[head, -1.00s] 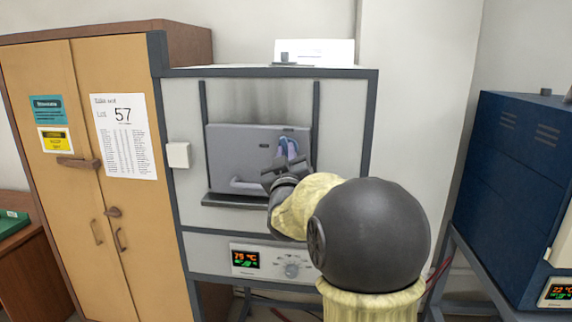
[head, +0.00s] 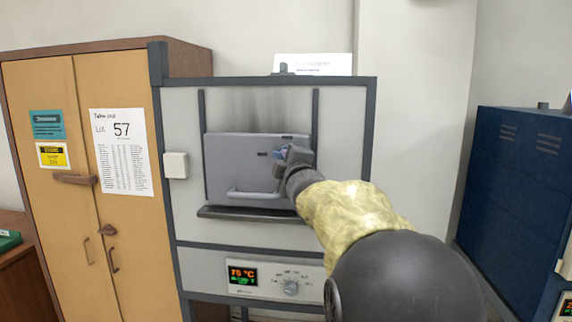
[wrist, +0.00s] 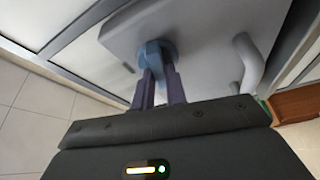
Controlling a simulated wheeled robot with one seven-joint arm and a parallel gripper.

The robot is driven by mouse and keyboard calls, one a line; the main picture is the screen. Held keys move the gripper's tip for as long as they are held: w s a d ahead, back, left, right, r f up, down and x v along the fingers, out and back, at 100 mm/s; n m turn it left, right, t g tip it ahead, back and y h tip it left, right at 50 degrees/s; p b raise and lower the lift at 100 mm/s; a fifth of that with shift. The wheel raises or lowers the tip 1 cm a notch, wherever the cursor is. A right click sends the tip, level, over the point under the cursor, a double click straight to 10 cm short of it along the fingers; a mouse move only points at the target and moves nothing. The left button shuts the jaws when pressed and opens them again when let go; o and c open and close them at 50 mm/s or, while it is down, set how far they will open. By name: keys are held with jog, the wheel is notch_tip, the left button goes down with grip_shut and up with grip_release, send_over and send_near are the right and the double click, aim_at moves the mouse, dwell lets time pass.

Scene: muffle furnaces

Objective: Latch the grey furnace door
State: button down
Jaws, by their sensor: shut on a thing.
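The grey furnace door (head: 235,168) stands down across the front of the light grey furnace, with its grey bar handle (head: 255,194) along the lower part. A blue latch knob sits on the door's right side; it shows clearly in the wrist view (wrist: 155,50). My gripper (head: 283,155) is at the door's right side. In the wrist view its two purple-grey fingers (wrist: 160,84) are closed on the blue latch. The knob's turned angle is hard to tell, and my wrist hides part of it in the head view.
The control panel (head: 262,277) below the door reads 75 °C. A ledge (head: 240,214) juts out under the door. A wooden cabinet (head: 80,200) stands left and a blue furnace (head: 515,190) right.

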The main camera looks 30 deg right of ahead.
jog(key=shift+n+g+p, duration=0.35)
jog(key=shift+n+g, duration=0.15)
jog(key=shift+n, duration=0.8)
jog(key=shift+f+y, duration=0.1)
jog(key=shift+y, duration=0.2)
jog(key=c, duration=1.4)
grip_release()
jog(key=shift+c, duration=0.2)
